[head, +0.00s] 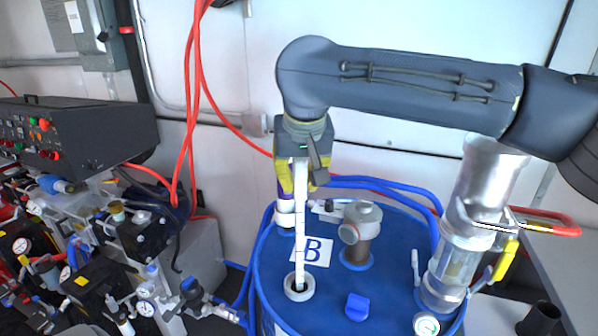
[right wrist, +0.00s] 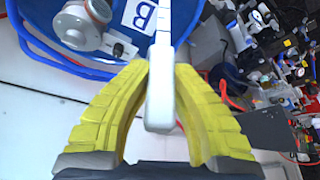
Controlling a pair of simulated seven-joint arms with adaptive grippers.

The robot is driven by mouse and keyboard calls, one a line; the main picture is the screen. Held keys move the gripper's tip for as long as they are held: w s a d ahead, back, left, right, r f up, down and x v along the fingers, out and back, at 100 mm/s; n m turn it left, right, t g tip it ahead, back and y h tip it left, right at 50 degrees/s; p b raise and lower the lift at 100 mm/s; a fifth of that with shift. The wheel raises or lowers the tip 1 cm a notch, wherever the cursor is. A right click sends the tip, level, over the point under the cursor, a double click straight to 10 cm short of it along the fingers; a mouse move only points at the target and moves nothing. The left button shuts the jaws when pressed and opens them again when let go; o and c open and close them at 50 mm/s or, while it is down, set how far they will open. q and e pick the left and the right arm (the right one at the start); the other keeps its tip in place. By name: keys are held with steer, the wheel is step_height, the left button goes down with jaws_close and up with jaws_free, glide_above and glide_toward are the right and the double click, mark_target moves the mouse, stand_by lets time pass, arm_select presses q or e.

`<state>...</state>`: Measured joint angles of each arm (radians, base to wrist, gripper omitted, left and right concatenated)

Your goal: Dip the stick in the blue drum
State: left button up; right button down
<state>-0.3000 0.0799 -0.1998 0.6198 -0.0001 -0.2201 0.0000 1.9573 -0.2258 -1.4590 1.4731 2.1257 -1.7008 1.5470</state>
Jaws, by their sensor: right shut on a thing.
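The blue drum (head: 335,285) stands at the lower middle of the head view, with a white label marked B (head: 312,250) on its lid. The white stick (head: 300,220) hangs upright, and its lower end is inside the white-rimmed opening (head: 299,288) in the lid. How deep it reaches is hidden. My right gripper (head: 301,186) is above the drum, its yellow fingers shut on the stick's upper part. In the right wrist view the stick (right wrist: 161,85) sits between both yellow fingers. My left gripper is not in view.
A grey-capped pipe fitting (head: 361,232), a blue cap (head: 357,307) and a tall metal pump (head: 470,220) with a gauge stand on the lid. Blue and red hoses run behind the drum. A control console (head: 80,135) and crowded valves fill the left side.

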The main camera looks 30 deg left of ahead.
mark_target(299, 252)
steer(key=shift+f, duration=9.65)
